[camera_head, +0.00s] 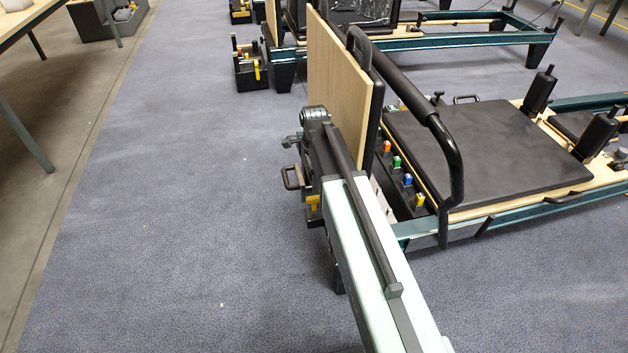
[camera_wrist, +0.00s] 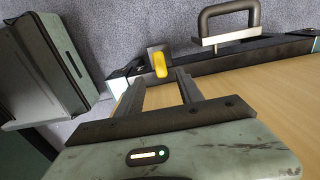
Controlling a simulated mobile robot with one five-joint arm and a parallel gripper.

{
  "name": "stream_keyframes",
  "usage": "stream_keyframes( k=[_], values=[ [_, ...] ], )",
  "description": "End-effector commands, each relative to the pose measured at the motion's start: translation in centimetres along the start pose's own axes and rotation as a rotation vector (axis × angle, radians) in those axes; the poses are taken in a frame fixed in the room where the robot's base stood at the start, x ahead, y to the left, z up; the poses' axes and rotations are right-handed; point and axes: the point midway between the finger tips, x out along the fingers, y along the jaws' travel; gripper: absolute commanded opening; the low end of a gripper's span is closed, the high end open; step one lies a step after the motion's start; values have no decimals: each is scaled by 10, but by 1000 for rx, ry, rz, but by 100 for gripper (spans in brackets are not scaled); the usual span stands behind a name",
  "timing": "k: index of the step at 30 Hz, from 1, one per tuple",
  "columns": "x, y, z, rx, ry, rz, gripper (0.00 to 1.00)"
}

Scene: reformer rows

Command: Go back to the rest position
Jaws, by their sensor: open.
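My arm (camera_head: 372,262) reaches up from the bottom of the head view to the near end of a reformer, with its wrist joint (camera_head: 314,116) beside the upright wooden board (camera_head: 336,92). In the wrist view my gripper (camera_wrist: 158,84) is open, its two fingers apart with nothing held between them. A yellow-handled piece (camera_wrist: 159,63) is just beyond the fingertips, apart from them as far as I can tell. The wooden board (camera_wrist: 245,98) lies close at the right of the fingers. In the head view the fingers are mostly hidden by my arm and wrist.
The reformer carriage (camera_head: 470,150) is at right, with several coloured knobs (camera_head: 397,162) at its near end. A dark handle (camera_wrist: 230,22) stands past the fingers. A black box (camera_head: 251,70) sits farther back. Blue carpet (camera_head: 165,180) is open at left.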

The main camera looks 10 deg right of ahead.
Motion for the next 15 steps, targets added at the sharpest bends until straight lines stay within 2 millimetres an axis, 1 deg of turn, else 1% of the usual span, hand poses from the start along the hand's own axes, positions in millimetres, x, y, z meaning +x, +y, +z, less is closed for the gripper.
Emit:
stream_keyframes(
  k=[1, 2, 15],
  values=[
    [-10, 0, 0, 0, 0, 0, 44],
    [-10, 0, 0, 0, 0, 0, 44],
    [-7, 0, 0, 0, 0, 0, 44]
  ],
)
